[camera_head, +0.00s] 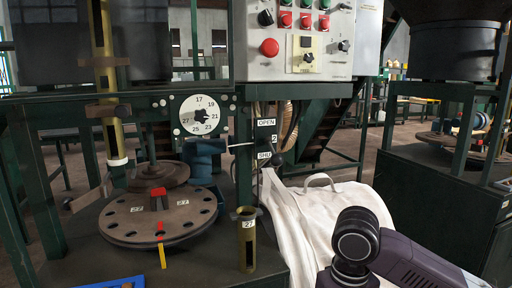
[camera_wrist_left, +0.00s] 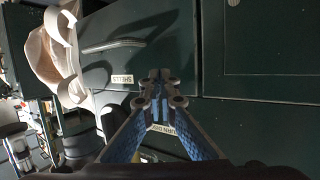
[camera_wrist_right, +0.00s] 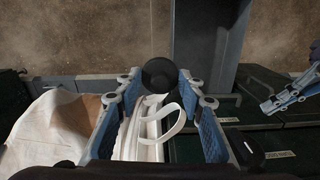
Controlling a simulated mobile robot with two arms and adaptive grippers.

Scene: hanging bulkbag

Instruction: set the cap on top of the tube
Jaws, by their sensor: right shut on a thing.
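A brass tube (camera_head: 247,240) labelled 27 stands upright on the dark bench, its mouth showing. My right gripper (camera_wrist_right: 160,88) is shut on a dark round thing that looks like the cap (camera_wrist_right: 160,73), held between its fingertips. In the head view the right gripper and the cap are not visible; only part of my purple arm shows. The tube cannot be made out in the right wrist view. My left gripper (camera_wrist_left: 160,95) has its fingertips together with nothing visible between them, in front of dark green panels. Blue fingers also show at the right edge of the right wrist view (camera_wrist_right: 290,95).
A round plate with holes (camera_head: 125,228) and red pieces lies left of the tube. A control box (camera_head: 300,35) and green posts stand behind.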

